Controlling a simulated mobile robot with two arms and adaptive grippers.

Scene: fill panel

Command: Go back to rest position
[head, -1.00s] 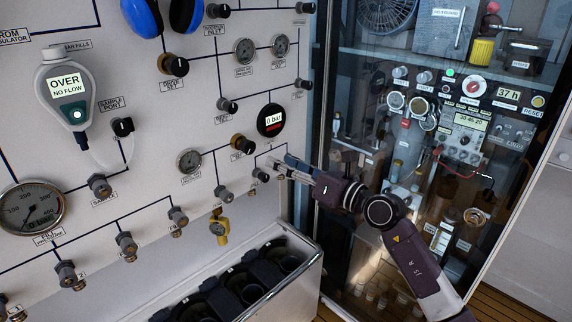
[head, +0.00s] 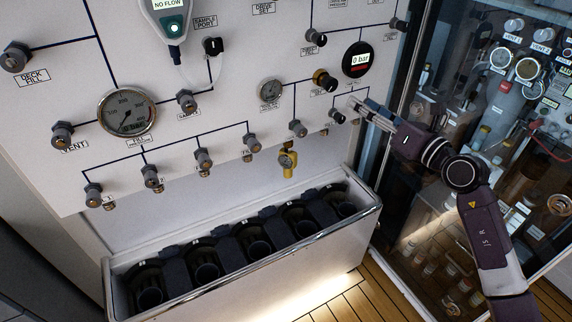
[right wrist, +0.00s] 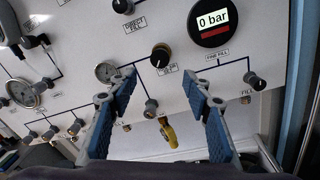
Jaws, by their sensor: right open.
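My right gripper (head: 366,112) is in front of the right part of the white fill panel (head: 228,88) in the head view, near the small knobs under the round gauge reading "0 bar" (head: 358,60). In the right wrist view its two blue-padded fingers (right wrist: 160,122) are spread apart with nothing between them. The panel, a brass-coloured valve (right wrist: 168,132) and a black knob (right wrist: 160,55) show behind the gap. A dark knob (right wrist: 256,81) stands just right of the right finger in that view. My left gripper is not in view.
A rack (head: 300,278) with several dark cylinder slots stands below the panel. A glass-fronted cabinet (head: 420,150) with instruments is at the right, behind my right arm. A wooden slatted floor (head: 345,308) shows at the bottom. A handheld analyser (head: 172,20) hangs at the top.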

